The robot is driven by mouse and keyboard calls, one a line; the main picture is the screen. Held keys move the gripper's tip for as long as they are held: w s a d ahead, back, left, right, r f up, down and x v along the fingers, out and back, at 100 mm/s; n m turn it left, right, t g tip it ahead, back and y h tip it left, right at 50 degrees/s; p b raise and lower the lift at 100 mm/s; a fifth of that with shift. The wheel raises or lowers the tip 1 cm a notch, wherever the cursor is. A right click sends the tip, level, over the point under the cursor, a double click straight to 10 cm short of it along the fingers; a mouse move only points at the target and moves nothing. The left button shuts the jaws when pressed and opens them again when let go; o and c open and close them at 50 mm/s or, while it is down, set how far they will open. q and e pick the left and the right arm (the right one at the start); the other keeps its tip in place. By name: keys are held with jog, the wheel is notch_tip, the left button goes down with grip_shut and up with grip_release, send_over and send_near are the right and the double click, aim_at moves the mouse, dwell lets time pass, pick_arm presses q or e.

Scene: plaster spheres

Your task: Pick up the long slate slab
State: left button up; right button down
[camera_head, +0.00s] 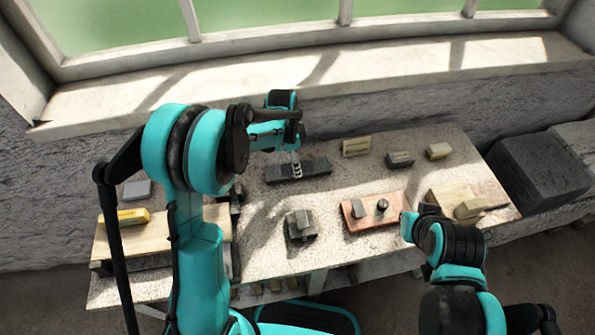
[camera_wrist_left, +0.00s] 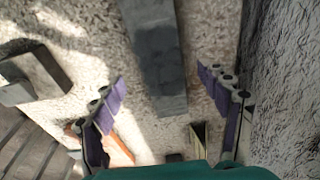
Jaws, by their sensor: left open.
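The long slate slab (camera_head: 283,173) is a dark, flat bar lying on the speckled bench top. In the left wrist view the slab (camera_wrist_left: 160,45) runs from the top edge down between the fingers. My left gripper (camera_head: 297,168) is over the slab in the head view. The left wrist view shows my left gripper (camera_wrist_left: 165,95) open, with one purple-padded finger on each side of the slab and a gap on both sides. My right arm reaches in at lower right; its fingers do not show.
A reddish board (camera_head: 362,223) with small pieces lies to the slab's right front. A grey block (camera_head: 300,226) stands in front. Smaller blocks, a beige one (camera_head: 356,146) and a dark one (camera_head: 400,159), lie behind right. A rough wall runs behind the bench.

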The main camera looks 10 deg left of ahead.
pick_arm(q)
jog(key=f, duration=0.1)
jog(key=f+b, duration=0.1)
jog(key=f, duration=0.2)
jog(key=shift+w+d+f+b, duration=0.15)
jog(key=shift+w+d+b, duration=0.1)
jog(key=shift+d+b, duration=0.15)
jog(key=shift+c, duration=0.3)
grip_shut()
jog(key=shift+r+p, duration=0.35)
jog(key=shift+r, duration=0.25)
notch_tip(320, 180, up, 3)
jog(key=shift+r+p, duration=0.1)
jog(key=shift+p, duration=0.6)
jog(key=d+r+p, duration=0.3)
jog(key=d+r, duration=0.3)
jog(key=d, duration=0.4)
jog(key=s+d+r+p, duration=0.1)
jog(key=s+p, duration=0.1)
jog(key=s, duration=0.6)
jog(key=s+d+r+p, duration=0.1)
jog(key=s+r+p, duration=0.1)
jog(key=s, duration=0.6)
jog(key=shift+s+d+r+p, duration=0.15)
jog(key=shift+s+d+p, duration=0.05)
jog(key=shift+d+p, duration=0.25)
